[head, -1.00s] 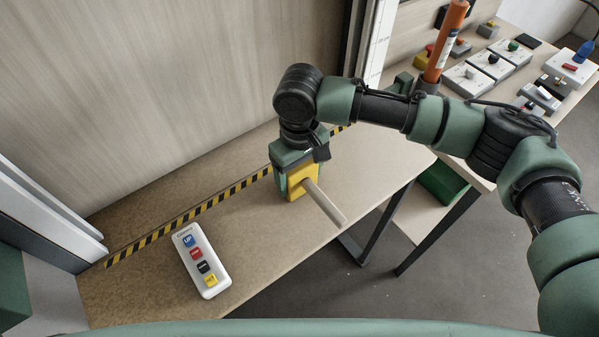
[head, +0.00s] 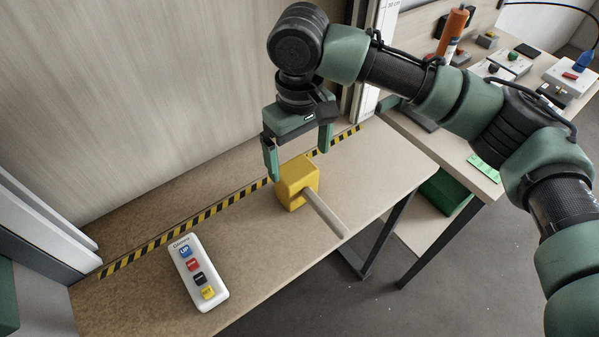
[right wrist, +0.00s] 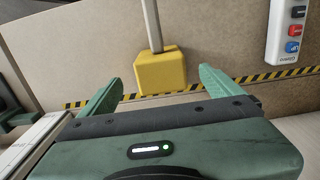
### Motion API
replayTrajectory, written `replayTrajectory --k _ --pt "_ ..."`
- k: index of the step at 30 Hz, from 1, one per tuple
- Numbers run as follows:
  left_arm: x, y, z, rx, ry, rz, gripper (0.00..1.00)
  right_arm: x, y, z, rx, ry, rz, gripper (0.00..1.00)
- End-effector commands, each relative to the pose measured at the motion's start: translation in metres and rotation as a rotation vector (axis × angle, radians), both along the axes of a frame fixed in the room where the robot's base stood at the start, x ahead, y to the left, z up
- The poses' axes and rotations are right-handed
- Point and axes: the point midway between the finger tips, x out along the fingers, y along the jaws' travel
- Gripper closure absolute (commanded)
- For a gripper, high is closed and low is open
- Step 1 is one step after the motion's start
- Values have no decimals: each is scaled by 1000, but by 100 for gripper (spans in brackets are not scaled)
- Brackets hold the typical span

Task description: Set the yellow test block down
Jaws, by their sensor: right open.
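The yellow test block (head: 297,183) rests on the wooden bench top, with a pale rod (head: 325,213) sticking out from it toward the front right. In the right wrist view the block (right wrist: 160,72) sits beyond and between the fingers, with clear space on both sides. My right gripper (head: 298,163) is open and empty, above and behind the block, its fingers apart from it. It also shows open in the right wrist view (right wrist: 160,88). My left gripper is not in view.
A white control box (head: 198,272) with coloured buttons lies left of the block. Yellow-black tape (head: 215,210) runs along the back of the bench. A second table at the right holds several small devices and an orange cylinder (head: 452,30). The bench's front edge is close to the rod.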

Motion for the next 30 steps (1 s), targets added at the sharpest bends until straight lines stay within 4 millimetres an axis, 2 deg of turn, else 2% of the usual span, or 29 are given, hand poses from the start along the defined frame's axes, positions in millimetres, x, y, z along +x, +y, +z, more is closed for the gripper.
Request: replayTrajectory --k 3,8,30 --pt "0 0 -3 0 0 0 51 0 0 15 0 0 -1 6" --pt "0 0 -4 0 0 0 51 0 0 24 0 1 -1 6" --pt "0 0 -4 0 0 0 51 0 0 24 0 1 -1 6"
